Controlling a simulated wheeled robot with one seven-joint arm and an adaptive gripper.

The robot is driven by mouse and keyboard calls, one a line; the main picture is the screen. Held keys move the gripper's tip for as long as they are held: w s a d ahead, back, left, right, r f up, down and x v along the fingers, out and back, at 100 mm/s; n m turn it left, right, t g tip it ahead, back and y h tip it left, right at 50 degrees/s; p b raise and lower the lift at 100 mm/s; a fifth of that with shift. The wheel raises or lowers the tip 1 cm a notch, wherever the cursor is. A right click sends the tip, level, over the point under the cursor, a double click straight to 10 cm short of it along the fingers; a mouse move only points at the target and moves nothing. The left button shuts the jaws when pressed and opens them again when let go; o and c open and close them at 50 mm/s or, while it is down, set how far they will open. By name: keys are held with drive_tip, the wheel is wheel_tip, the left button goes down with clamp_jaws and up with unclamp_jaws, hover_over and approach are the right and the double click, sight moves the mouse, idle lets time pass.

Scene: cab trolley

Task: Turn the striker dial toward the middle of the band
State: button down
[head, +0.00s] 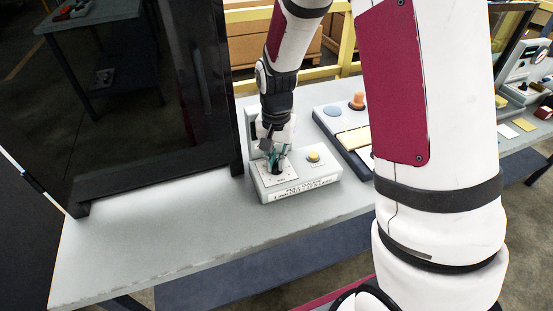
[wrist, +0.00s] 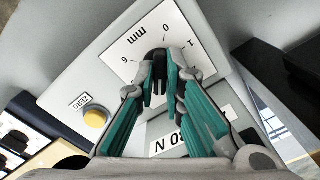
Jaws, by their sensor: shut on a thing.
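A dark dial knob (wrist: 157,57) stands on a white scale plate (wrist: 128,58) printed with 0, 1, 6 and mm. The plate is on top of a light grey gauge box (head: 300,180) on the bench. My gripper (wrist: 159,76), with teal finger pads, is shut on the knob, one finger on each side. In the head view my gripper (head: 273,162) comes down on the box from above and hides most of the knob. I see no band marking, and the knob's pointing direction is hard to tell.
A yellow button (head: 313,156) marked ZERO is on the same box. A dark panel (head: 140,100) stands close on the left. A tray (head: 335,122) with an orange knob (head: 357,101) lies behind to the right. The bench front (head: 180,240) is clear.

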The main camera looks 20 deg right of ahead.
drive_tip(key=n, duration=0.4)
drive_tip(key=shift+n+p, duration=0.3)
drive_tip(key=n, duration=0.3)
drive_tip(key=shift+n+p, duration=0.3)
drive_tip(key=shift+p, duration=0.05)
drive_tip(key=n+p, duration=0.1)
drive_tip(key=n, duration=0.3)
drive_tip(key=shift+n+p, duration=0.55)
drive_tip(key=shift+n, duration=1.35)
drive_tip(key=c, duration=1.7)
unclamp_jaws()
